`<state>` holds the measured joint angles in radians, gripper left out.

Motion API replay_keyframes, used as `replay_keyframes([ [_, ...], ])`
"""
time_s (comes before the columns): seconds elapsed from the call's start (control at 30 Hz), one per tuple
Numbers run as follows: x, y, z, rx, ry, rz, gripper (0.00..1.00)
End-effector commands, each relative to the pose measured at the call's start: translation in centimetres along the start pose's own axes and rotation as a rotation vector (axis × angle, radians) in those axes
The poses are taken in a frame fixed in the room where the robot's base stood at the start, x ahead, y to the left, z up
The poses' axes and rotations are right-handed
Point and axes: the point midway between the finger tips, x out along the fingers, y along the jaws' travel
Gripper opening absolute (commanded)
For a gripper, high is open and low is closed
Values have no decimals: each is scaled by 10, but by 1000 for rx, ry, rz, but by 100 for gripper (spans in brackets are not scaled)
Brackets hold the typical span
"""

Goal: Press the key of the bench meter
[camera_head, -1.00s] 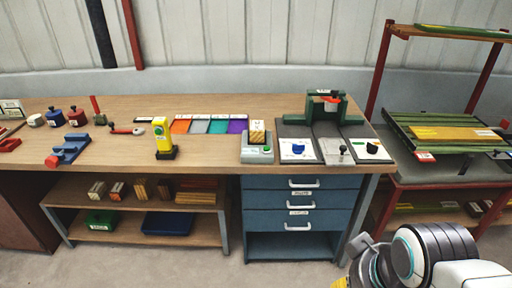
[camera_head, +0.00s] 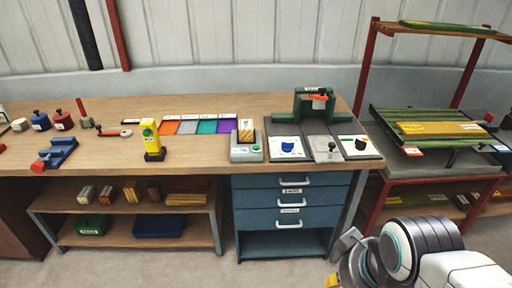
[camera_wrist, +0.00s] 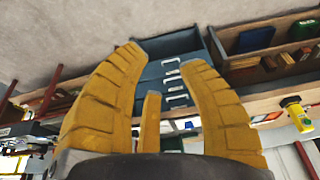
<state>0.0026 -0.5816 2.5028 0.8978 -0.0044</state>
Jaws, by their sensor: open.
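A small grey device (camera_head: 246,156) stands near the front edge of the bench, with a round green key (camera_head: 256,147) on its front right and a striped wooden block (camera_head: 245,131) on top. A yellow upright instrument (camera_head: 150,133) on a black foot stands left of it, with a green spot high on its face; the wrist view also shows it (camera_wrist: 298,115). No label tells me which one is the bench meter. My gripper (camera_wrist: 161,62) is open and empty, its yellow fingers spread. It is in front of the bench, far from both devices; the head view shows only part of it at bottom right.
The wooden bench (camera_head: 200,158) has blue drawers (camera_head: 290,190) below. A green press frame (camera_head: 315,98) and grey plates with knobs stand right of the grey device. A red-framed rack (camera_head: 367,75) is farther right. Floor in front of the bench is clear.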

Motion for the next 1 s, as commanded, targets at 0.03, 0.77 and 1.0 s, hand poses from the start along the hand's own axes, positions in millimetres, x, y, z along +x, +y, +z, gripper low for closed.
replay_keyframes([
  [0.03, 0, 0, 0, 0, 0, 0, 31],
  [0.77, 0, 0, 0, 0, 0, 0, 0],
  [1.0, 0, 0, 0, 0, 0, 0, 0],
])
